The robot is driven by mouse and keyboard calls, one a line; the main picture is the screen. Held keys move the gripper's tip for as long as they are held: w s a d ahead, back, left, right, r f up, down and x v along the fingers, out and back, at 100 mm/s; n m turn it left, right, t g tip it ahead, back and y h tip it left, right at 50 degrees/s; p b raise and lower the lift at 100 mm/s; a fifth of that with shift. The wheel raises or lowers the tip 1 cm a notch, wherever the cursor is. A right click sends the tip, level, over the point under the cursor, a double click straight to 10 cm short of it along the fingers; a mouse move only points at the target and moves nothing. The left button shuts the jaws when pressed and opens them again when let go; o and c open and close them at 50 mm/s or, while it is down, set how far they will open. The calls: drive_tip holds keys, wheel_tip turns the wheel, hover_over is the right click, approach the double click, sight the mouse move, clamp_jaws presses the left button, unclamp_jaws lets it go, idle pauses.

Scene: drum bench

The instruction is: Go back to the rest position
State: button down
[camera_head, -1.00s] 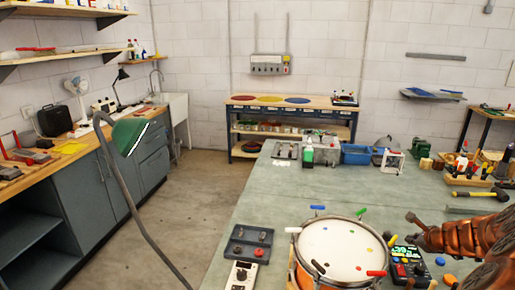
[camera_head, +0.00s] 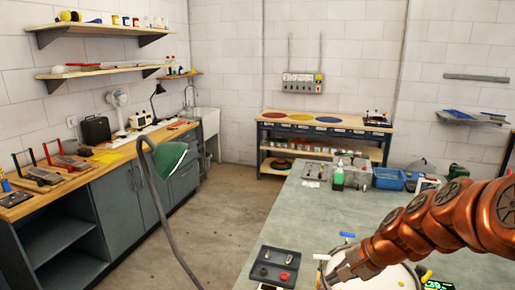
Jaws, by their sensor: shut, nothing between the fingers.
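My copper-coloured arm reaches in from the right edge over the bench. My gripper (camera_head: 338,274) is at its end, low in the picture, in front of the drum. It is shut and holds nothing. The drum's pale head (camera_head: 395,278) shows only in part at the bottom edge; my gripper and arm hide much of it. A blue-topped tuning piece (camera_head: 347,235) and a white one (camera_head: 322,257) stand at its rim.
A dark tray (camera_head: 275,266) with small parts lies left of the drum. A black device with a green display (camera_head: 437,285) is right of it. A green lamp (camera_head: 168,160) stands left of the bench (camera_head: 310,215). Bottles and a blue bin (camera_head: 388,179) stand at the back.

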drive_tip(key=s+a+n+g+h, duration=0.1)
drive_tip(key=s+a+n+g, duration=0.15)
drive_tip(key=s, duration=0.45)
drive_tip(key=s+a+n+g+h, duration=0.1)
drive_tip(key=s+a+n, duration=0.1)
drive_tip(key=s+n, duration=0.35)
drive_tip(key=s+d+f+n+g+h, duration=0.1)
drive_tip(key=s+d+n+g+h, duration=0.1)
drive_tip(key=s, duration=1.4)
drive_tip(key=shift+d+n+h, duration=0.4)
drive_tip(key=shift+d+h, duration=0.2)
drive_tip(key=shift+d, duration=0.2)
drive_tip(key=shift+f, duration=0.1)
